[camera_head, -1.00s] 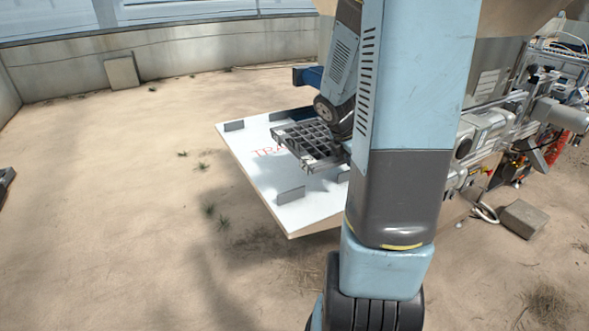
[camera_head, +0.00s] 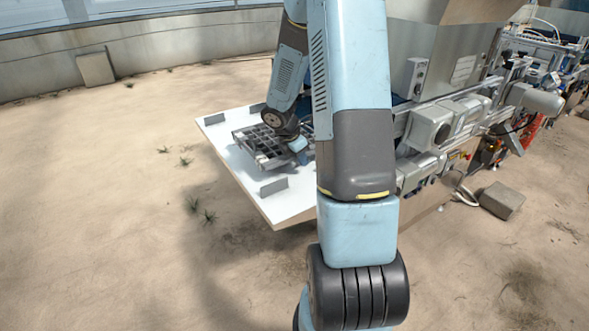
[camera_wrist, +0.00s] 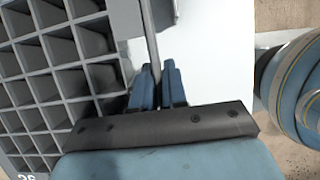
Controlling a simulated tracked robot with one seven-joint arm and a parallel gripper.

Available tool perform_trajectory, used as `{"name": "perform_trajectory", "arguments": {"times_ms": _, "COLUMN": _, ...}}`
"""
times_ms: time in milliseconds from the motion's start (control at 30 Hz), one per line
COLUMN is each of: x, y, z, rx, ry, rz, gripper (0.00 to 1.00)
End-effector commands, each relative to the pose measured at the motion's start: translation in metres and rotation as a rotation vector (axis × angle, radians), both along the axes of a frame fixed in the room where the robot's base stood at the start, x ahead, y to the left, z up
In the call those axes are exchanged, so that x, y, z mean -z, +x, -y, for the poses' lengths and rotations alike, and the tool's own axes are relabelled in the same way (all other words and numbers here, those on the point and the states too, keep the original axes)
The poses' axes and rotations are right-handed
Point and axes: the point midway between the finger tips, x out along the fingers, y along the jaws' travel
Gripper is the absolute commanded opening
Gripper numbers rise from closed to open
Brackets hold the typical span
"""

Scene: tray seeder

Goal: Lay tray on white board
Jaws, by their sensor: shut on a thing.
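The dark grey seedling tray (camera_head: 262,151) with square cells is over the white board (camera_head: 222,146) in the head view. In the wrist view the tray (camera_wrist: 62,78) fills the left side. My gripper (camera_wrist: 157,72) has its two blue fingers closed around a thin grey edge piece of the tray. In the head view my gripper (camera_head: 298,146) is at the tray's right side, partly hidden by my arm. The tray looks nearly level and close to the board; I cannot tell whether it touches. My arm hides the board's right part.
Small grey upright stops stand on the board, one at its far left (camera_head: 214,119) and one near its front edge (camera_head: 273,187). The seeder machine (camera_head: 440,125) stands to the right. A stone block (camera_head: 502,200) lies on the sandy ground, and open ground is at left.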

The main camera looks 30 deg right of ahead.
Motion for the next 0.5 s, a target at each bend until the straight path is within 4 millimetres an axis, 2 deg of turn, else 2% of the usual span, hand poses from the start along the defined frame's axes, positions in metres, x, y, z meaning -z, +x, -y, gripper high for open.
{"name": "perform_trajectory", "arguments": {"times_ms": 233, "x": 0.012, "y": 0.010, "z": -0.003, "rx": -0.001, "ry": 0.000, "rz": 0.000, "gripper": 0.00}}
{"name": "perform_trajectory", "arguments": {"times_ms": 400, "x": 0.035, "y": 0.009, "z": -0.003, "rx": -0.002, "ry": 0.001, "rz": -0.003, "gripper": 0.00}}
{"name": "perform_trajectory", "arguments": {"times_ms": 500, "x": 0.041, "y": 0.009, "z": -0.003, "rx": -0.002, "ry": 0.001, "rz": -0.001, "gripper": 0.00}}
